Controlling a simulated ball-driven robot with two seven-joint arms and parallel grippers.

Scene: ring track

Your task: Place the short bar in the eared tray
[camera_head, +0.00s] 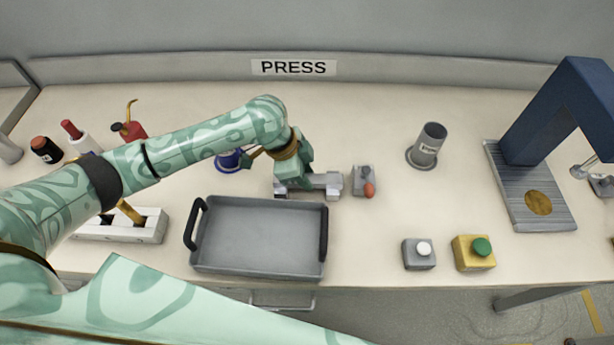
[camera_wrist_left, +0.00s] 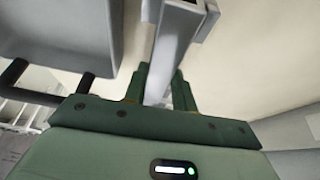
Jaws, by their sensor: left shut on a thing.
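The short bar (camera_head: 322,182) is light grey with wider block-like ends. It is behind the right part of the tray in the head view, and I cannot tell whether it touches the table. My left gripper (camera_head: 291,184) is shut on it and hides part of it. In the left wrist view the bar (camera_wrist_left: 176,45) runs away from between the green fingers (camera_wrist_left: 158,88). The eared tray (camera_head: 258,268) is grey and empty, with a dark handle on its left and right sides. Its wall (camera_wrist_left: 112,45) shows at the left of the wrist view. My right gripper is not in view.
A small grey block with a red knob (camera_head: 366,184) stands close right of the bar. A grey cup (camera_head: 428,144), two button boxes (camera_head: 419,255) (camera_head: 474,253) and a blue press (camera_head: 535,125) are further right. A white holder (camera_head: 150,228) and several bottles are left.

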